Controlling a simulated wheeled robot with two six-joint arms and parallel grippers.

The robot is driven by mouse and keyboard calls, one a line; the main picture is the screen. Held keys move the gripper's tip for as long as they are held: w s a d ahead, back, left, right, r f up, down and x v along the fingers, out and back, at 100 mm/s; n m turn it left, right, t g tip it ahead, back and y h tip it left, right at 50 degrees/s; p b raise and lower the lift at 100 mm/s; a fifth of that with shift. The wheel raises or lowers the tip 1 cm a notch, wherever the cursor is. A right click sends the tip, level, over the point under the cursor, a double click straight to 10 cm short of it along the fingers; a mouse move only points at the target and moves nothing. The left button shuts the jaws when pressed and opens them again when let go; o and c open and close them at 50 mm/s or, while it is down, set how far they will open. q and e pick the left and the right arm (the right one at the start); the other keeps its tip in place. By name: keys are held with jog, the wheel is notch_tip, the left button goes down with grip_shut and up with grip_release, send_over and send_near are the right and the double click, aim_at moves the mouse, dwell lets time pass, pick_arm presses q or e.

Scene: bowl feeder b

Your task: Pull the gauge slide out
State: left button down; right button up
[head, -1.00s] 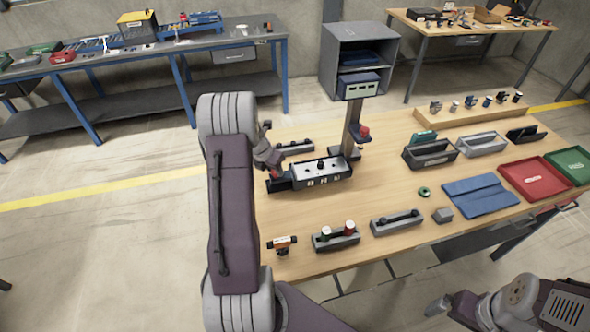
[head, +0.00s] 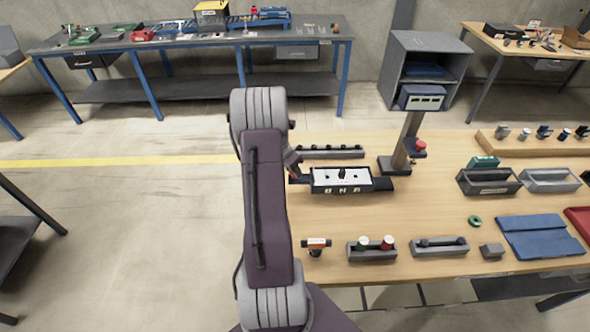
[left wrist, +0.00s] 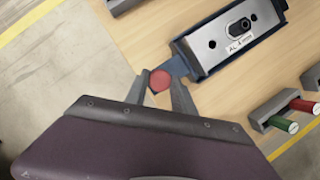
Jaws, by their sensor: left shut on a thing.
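The gauge fixture (head: 340,180) is a dark block with a pale top plate and a dark knob, lying on the wooden table. In the left wrist view its pale top (left wrist: 232,42) and a blue slide end (left wrist: 177,67) show, with a round red knob (left wrist: 160,81) at that end. My left gripper (left wrist: 161,84) is shut on the red knob, with one finger on each side. In the head view my left arm hides most of that gripper, at the left end of the fixture. My right gripper is out of view.
A post with a display box (head: 421,98) stands behind the fixture to the right. A long grey rack (head: 330,152) lies behind it. Open floor lies left of the table.

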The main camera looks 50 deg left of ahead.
pick_arm(q)
jog(key=shift+s+a, duration=0.1)
jog(key=shift+a, duration=0.05)
jog(key=c, duration=1.1)
grip_release()
jog(key=shift+s+a, duration=0.1)
jog(key=shift+s, duration=0.15)
jog(key=v, duration=0.9)
jog(key=shift+r, duration=0.1)
